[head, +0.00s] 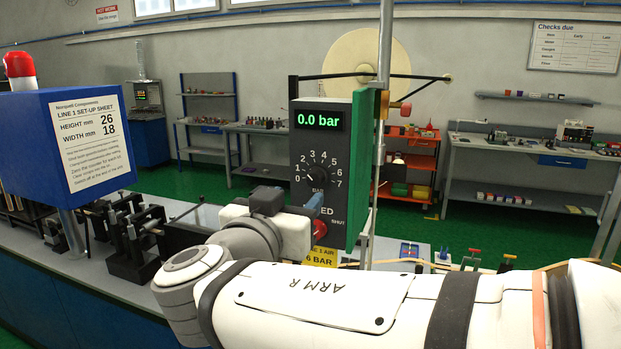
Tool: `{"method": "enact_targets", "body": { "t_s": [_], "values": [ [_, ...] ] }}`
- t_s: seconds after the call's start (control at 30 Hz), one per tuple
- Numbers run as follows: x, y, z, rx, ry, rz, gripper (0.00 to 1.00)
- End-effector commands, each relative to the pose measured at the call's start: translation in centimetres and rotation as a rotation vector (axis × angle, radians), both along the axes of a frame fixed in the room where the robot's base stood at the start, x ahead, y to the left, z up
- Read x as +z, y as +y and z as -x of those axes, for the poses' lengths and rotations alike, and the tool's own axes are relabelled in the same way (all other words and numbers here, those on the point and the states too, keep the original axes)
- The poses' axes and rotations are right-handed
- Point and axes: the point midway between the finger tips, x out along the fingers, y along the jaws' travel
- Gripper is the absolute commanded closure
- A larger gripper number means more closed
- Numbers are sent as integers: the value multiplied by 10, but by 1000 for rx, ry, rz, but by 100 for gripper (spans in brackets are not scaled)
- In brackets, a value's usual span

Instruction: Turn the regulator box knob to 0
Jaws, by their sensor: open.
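The regulator box (304,142) is a dark grey panel with a green side, on a pole at mid-picture. Its green display (319,120) reads 0.0 bar. The black knob (319,176) sits inside a scale from 0 to 7. Its white pointer mark is at the left, pointing towards the 0. My gripper (268,201) is in front of the box's lower left, below and left of the knob. It is apart from the knob in the picture. Its fingertips are hard to make out, and it holds nothing that I can see.
A red round part (319,229) and a small blue piece (314,201) show on the box's lower part, partly behind my arm. A blue set-up sheet box (40,115) and black clamps (132,240) stand left on the bench. The knob's front is unobstructed.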

Motion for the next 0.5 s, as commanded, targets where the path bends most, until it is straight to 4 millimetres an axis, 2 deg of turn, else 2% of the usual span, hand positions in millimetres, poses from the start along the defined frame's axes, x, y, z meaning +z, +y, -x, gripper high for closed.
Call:
{"method": "enact_targets", "body": {
  "t_s": [0.5],
  "values": [
    [1, -23, -61, -2, 3, 3, 51]
  ]
}}
